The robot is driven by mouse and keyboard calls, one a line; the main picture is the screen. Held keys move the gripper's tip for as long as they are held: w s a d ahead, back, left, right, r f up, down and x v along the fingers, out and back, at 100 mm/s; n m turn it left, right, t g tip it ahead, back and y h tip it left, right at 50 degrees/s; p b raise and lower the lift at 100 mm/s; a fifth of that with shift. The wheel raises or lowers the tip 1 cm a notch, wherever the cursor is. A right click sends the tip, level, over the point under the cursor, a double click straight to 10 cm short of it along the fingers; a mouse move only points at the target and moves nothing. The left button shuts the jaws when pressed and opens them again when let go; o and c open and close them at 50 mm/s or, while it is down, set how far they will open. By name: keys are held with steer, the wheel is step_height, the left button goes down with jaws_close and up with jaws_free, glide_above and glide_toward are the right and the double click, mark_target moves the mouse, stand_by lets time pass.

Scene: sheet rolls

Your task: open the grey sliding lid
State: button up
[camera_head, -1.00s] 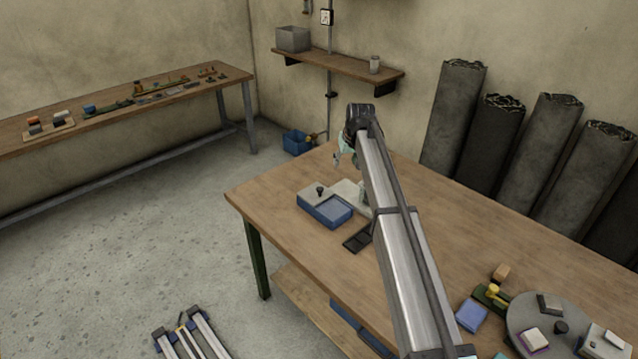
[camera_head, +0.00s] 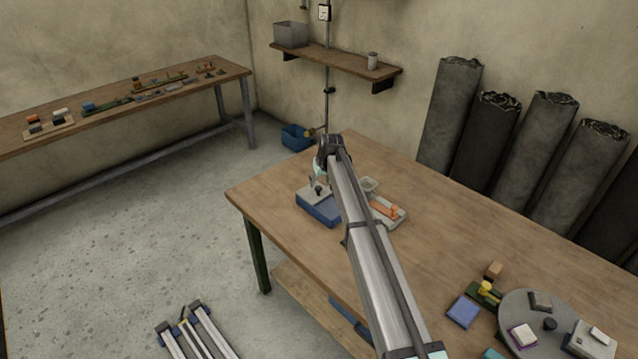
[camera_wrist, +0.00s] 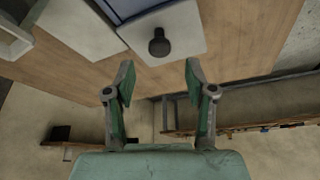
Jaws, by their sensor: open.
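The grey sliding lid (camera_head: 311,190) lies on top of a blue box (camera_head: 318,208) near the far left part of the table. The lid has a dark round knob (camera_wrist: 159,44). In the wrist view the pale lid (camera_wrist: 178,27) shows at the top, beside a blue part of the box (camera_wrist: 124,7). My gripper (camera_wrist: 159,73) is open and empty. Its two green-grey fingers are spread, with the knob between and just beyond their tips in the picture; I see no contact. In the head view my gripper (camera_head: 320,176) is over the lid, and my arm hides the box's right side.
A grey tray with an orange piece (camera_head: 384,207) lies to the right of my arm. Several small objects and a round grey disc (camera_head: 535,318) are at the table's near right. The middle right of the wooden table (camera_head: 435,230) is clear. Dark rolls (camera_head: 497,135) stand behind.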

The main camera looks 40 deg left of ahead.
mark_target(319, 188)
steer(key=shift+p+x, duration=0.6)
steer(key=shift+x, duration=1.75)
jaws_close()
steer(key=shift+d, duration=0.15)
